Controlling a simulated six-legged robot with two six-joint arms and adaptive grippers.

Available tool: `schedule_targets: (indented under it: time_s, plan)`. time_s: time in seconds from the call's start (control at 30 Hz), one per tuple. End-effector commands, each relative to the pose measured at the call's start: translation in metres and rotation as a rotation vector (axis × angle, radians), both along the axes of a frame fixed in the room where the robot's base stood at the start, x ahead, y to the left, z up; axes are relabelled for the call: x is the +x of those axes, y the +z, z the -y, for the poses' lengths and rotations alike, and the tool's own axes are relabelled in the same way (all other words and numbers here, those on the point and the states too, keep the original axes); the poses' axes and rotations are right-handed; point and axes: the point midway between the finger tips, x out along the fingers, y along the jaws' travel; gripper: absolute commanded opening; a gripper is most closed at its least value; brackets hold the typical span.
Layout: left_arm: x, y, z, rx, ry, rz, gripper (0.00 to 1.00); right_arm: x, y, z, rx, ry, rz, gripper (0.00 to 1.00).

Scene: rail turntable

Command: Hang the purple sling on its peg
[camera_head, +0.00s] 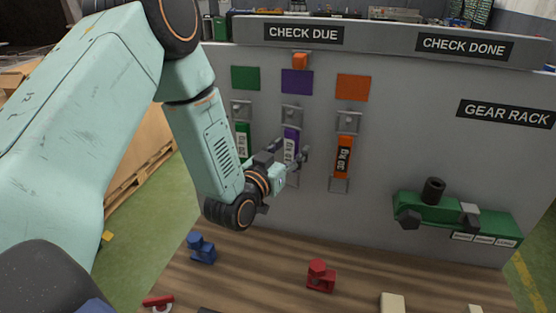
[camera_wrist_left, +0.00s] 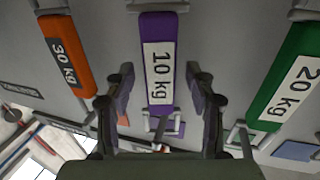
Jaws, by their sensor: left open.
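The purple sling (camera_head: 291,138), labelled 10 kg, hangs upright on the grey panel below a purple square (camera_head: 297,81), from a metal fitting (camera_head: 291,113). In the left wrist view the purple sling (camera_wrist_left: 158,30) appears upside down. My left gripper (camera_head: 291,153) is in front of its lower part and hides some of it in the head view. In the left wrist view the gripper (camera_wrist_left: 160,78) is open, one finger on each side of the sling. My right gripper is not in view.
The green sling (camera_head: 243,138) and orange sling (camera_head: 343,158) hang close on either side. CHECK DUE (camera_head: 304,33) and CHECK DONE (camera_head: 464,47) signs top the panel. A green gear rack (camera_head: 450,212) juts out right. Blue (camera_head: 201,248) and red (camera_head: 320,276) parts stand on the wooden bench.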

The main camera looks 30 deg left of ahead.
Motion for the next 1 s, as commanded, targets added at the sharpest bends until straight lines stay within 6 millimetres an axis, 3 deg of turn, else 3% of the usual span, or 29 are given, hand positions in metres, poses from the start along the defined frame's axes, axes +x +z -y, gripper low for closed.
schedule_targets:
  time_s: [0.3, 0.5, 0.7, 1.0]
  plan:
    - [-0.063, 0.0, -0.002, -0.008, 0.004, -0.001, 0.55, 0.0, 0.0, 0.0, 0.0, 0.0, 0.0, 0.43]
    - [-0.095, 0.001, -0.002, -0.005, 0.004, 0.0, 0.55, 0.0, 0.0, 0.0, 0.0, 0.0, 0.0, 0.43]
    - [-0.109, 0.001, -0.002, -0.002, 0.001, 0.002, 0.55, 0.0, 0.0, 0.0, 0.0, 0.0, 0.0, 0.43]
    - [-0.112, 0.001, -0.002, -0.001, 0.0, 0.003, 0.55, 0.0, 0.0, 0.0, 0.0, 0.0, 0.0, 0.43]
